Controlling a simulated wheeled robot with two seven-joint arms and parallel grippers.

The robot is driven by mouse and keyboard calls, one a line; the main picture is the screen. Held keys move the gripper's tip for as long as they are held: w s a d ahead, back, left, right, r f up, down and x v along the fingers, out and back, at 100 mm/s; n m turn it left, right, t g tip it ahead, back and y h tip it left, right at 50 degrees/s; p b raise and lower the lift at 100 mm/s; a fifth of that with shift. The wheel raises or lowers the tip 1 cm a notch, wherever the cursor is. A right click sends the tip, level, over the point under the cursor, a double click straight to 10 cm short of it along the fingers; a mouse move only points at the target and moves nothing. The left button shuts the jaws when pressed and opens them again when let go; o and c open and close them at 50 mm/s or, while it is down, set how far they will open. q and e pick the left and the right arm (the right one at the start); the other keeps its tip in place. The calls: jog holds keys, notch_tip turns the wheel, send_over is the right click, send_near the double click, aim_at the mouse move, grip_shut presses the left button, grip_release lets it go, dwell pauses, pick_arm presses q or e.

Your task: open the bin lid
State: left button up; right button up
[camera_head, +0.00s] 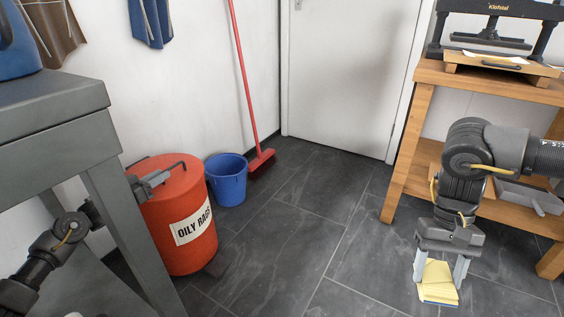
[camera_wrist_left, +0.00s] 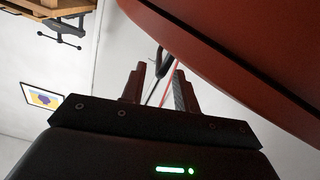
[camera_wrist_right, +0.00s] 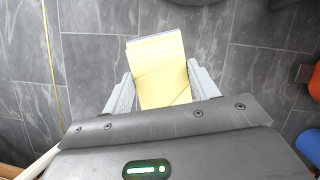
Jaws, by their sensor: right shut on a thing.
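The red bin (camera_head: 188,240) labelled "OILY RAGS" stands on the floor beside the grey bench. My left gripper (camera_head: 152,181) is at the lid's near left side, partly hidden by the bench. In the left wrist view its fingers (camera_wrist_left: 158,84) are apart, with the dark handle (camera_wrist_left: 160,58) just beyond or between them; contact cannot be told. The red bin's underside edge (camera_wrist_left: 235,60) fills the upper right. My right gripper (camera_head: 440,275) is shut on a yellow folded cloth (camera_wrist_right: 160,72).
A blue bucket (camera_head: 227,182) stands right of the bin, with a red broom (camera_head: 261,162) against the wall. The grey bench (camera_head: 60,100) crowds the left arm. A wooden table (camera_head: 485,80) with a press stands at right. Mid floor is clear.

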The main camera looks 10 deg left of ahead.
pick_arm(q)
jog(key=shift+b+x, duration=0.7)
jog(key=shift+x, duration=1.55)
jog(key=shift+c, duration=0.3)
grip_shut()
jog(key=shift+d, duration=0.1)
